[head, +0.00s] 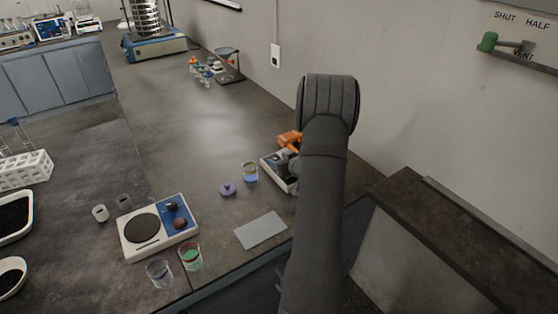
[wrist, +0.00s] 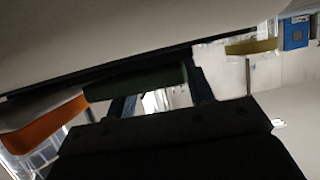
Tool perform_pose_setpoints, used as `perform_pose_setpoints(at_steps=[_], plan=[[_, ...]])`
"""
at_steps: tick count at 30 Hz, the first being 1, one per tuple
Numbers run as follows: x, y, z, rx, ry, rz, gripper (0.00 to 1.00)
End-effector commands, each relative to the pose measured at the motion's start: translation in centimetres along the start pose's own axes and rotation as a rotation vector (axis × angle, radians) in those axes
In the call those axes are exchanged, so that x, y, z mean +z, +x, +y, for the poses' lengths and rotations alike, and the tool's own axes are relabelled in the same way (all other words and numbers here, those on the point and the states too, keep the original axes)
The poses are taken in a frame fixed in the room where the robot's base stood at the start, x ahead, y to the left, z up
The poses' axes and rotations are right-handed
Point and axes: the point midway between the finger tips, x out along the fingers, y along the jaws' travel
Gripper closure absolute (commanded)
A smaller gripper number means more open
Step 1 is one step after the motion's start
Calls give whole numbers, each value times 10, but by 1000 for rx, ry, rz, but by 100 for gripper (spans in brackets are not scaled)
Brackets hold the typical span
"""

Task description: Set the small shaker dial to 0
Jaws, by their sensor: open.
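My gripper (head: 289,158) is mostly hidden behind my own arm in the head view. Its dark part shows over a small white-edged unit (head: 270,173), near an orange piece (head: 288,139). Whether the gripper touches this unit cannot be told. In the wrist view the jaws are open, with their dark body (wrist: 185,140) along the bottom. A dark green bar (wrist: 135,82) lies across the jaws, under a large pale surface (wrist: 110,35). I cannot tell whether the unit by the gripper is the small shaker. No dial or scale can be read.
A white unit (head: 130,247) with a round dark plate and two knobs on a blue panel stands front left. A blue-liquid beaker (head: 250,172), purple lid (head: 228,189) and grey plate (head: 261,230) lie nearby. A sieve stack (head: 146,15) stands far back.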

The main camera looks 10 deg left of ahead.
Motion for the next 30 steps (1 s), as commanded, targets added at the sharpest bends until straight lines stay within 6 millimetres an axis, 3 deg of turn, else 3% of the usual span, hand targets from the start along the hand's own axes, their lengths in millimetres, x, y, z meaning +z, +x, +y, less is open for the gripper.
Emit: perform_pose_setpoints(at_steps=[5,18,24,30], plan=[[-1,-28,1,3,1,1,52],[-1,-134,1,4,0,2,52],[0,-162,1,1,0,1,52],[0,-170,0,0,0,0,52]])
